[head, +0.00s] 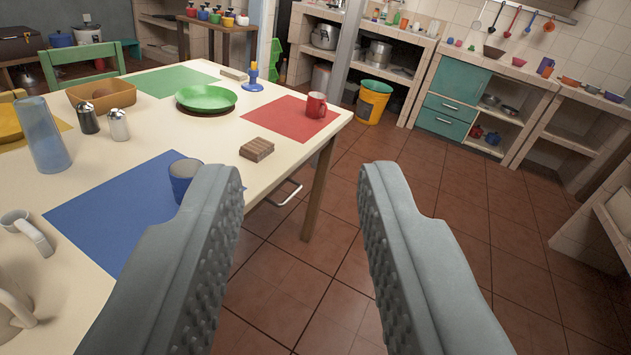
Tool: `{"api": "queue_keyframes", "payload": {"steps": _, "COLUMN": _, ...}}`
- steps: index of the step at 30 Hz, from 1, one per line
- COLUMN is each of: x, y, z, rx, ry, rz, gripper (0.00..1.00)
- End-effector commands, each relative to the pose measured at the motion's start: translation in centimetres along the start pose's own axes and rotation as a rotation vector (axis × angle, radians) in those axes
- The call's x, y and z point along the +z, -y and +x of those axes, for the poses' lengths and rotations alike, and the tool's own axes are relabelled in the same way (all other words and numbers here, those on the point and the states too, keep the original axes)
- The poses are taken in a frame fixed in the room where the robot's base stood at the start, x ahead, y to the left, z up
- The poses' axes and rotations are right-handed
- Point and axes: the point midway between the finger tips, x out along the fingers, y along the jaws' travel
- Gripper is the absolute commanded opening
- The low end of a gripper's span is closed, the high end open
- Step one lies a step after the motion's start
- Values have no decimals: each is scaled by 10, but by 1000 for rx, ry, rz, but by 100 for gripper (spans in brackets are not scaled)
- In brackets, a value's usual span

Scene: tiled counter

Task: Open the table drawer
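The table (140,141) is cream-topped with wooden legs and fills the left half of the head view. A light metal drawer handle (290,193) sticks out below its right-hand edge, beyond my left finger. The drawer front itself is mostly hidden under the tabletop edge and behind that finger, and I cannot tell whether it sits fully closed. My gripper (300,190) is wide open and empty, its two grey ridged fingers near the camera. The handle appears between the fingers in the picture, nearer the left one and farther away.
On the table are a blue cup (184,176), a wooden block (257,149), a red mug (316,105) and a green plate (206,98). A table leg (318,190) stands just right of the handle. The tiled floor (420,190) to the right is clear.

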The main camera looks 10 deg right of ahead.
Motion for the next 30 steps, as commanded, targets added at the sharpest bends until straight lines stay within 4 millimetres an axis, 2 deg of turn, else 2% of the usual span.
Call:
{"api": "queue_keyframes", "payload": {"steps": 1, "x": 5, "y": -1, "z": 16, "rx": 4, "ry": 3, "rz": -34, "gripper": 33}}
{"api": "queue_keyframes", "payload": {"steps": 3, "x": 10, "y": -3, "z": 36, "rx": 8, "ry": -3, "rz": -83, "gripper": 33}}
{"api": "queue_keyframes", "payload": {"steps": 14, "x": 47, "y": -9, "z": 131, "rx": 16, "ry": -32, "rz": -334, "gripper": 33}}
{"api": "queue_keyframes", "payload": {"steps": 23, "x": 94, "y": -11, "z": 202, "rx": 6, "ry": -60, "rz": -532, "gripper": 33}}
{"api": "queue_keyframes", "payload": {"steps": 30, "x": 140, "y": -12, "z": 253, "rx": -9, "ry": -88, "rz": -680, "gripper": 33}}
